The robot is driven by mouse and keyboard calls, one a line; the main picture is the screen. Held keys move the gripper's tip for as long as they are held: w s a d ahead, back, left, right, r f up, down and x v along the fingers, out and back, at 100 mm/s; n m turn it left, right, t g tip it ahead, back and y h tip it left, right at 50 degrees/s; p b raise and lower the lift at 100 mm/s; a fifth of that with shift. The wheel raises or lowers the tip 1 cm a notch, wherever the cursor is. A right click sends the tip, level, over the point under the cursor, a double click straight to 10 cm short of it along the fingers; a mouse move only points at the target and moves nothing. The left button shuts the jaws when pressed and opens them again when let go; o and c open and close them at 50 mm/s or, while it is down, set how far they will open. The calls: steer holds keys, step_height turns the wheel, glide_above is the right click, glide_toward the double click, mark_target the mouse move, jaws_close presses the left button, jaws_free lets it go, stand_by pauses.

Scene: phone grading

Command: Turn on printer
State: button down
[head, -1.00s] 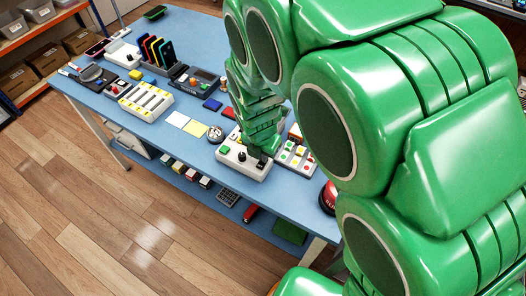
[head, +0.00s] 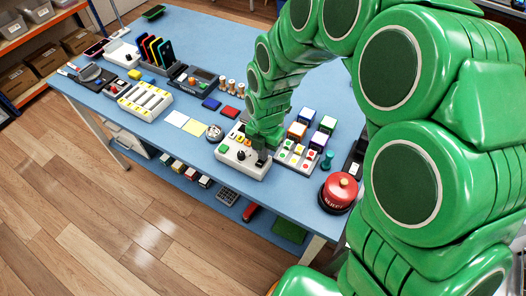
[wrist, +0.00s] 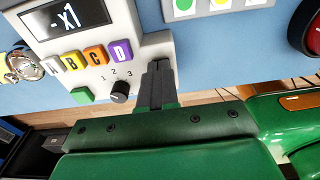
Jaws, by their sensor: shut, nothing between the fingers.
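The likely printer is a white box (head: 228,160) near the table's front edge; its name is not readable. The green button also shows in the head view (head: 223,149). My gripper (wrist: 157,66) is shut and empty, its dark fingers over the box's right front part, right of the knob. In the head view my gripper (head: 260,158) partly hides the box; contact cannot be told.
A panel of coloured buttons (head: 298,155) stands just right of the box, with several cubes (head: 306,117) behind. A red round button (head: 340,188) is further right. Flat coloured squares (head: 194,127) lie left. The table's front edge is close.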

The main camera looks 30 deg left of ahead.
mark_target(261, 167)
steer(key=shift+s+d+f, duration=0.15)
steer(key=shift+s+f, duration=0.15)
steer(key=shift+f, duration=0.45)
steer(key=shift+s, duration=0.95)
steer(key=shift+s+d+f+g, duration=0.1)
steer(key=shift+s+d+g, duration=0.2)
steer(key=shift+d, duration=0.05)
steer(key=w+a+r, duration=0.1)
steer(key=w+r, duration=0.2)
steer(key=r, duration=1.2)
steer(key=shift+w+r+t, duration=0.15)
steer(key=shift+r+t, duration=0.2)
steer(key=shift+t, duration=0.05)
steer(key=shift+a, duration=0.1)
